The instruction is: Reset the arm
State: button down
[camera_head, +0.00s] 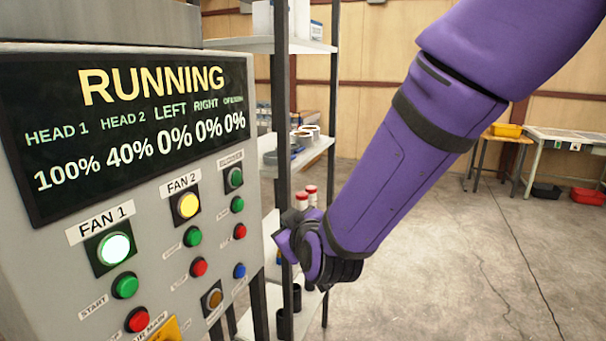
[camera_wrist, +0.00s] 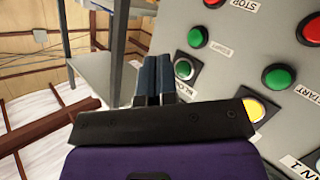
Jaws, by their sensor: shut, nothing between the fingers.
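My purple arm reaches in from the upper right in the head view. Its gripper (camera_head: 290,240) is in front of the shelf rack, just right of the control panel (camera_head: 160,255). In the wrist view my gripper (camera_wrist: 153,62) shows two dark fingers pressed together with nothing between them, apart from the panel buttons. The panel screen (camera_head: 125,130) reads RUNNING, with HEAD 1 at 100%, HEAD 2 at 40% and the others at 0%. The FAN 1 lamp (camera_head: 114,248) is lit white-green and the FAN 2 lamp (camera_head: 187,205) is lit yellow.
A metal shelf rack (camera_head: 325,100) with jars and tins stands close behind my gripper. Tables (camera_head: 567,135) with a yellow bin (camera_head: 507,130) stand at the back right. Red (camera_head: 588,196) and black (camera_head: 545,191) bins are on the floor. The concrete floor (camera_head: 440,270) at right is clear.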

jog(key=s+d+r+m+g+h, duration=0.1)
jog(key=s+d+r+m+g, duration=0.15)
jog(key=d+r, duration=0.45)
jog(key=s+d+r+m+g+h, duration=0.1)
jog(key=s+d+r+m+g, duration=0.15)
jog(key=d, duration=0.85)
jog(key=s+d+r+m+g+h, duration=0.1)
jog(key=s+d+m, duration=0.1)
jog(key=s+d, duration=0.5)
jog(key=s+d+r+m+g+h, duration=0.1)
jog(key=s+d+m+g+h, duration=0.1)
jog(key=s+d, duration=0.6)
jog(key=s, duration=0.4)
jog(key=shift+s+r+m+g+h, duration=0.15)
jog(key=shift+s+m+g+h, duration=0.1)
jog(key=shift+m+g+h, duration=0.05)
jog(key=shift+a, duration=0.1)
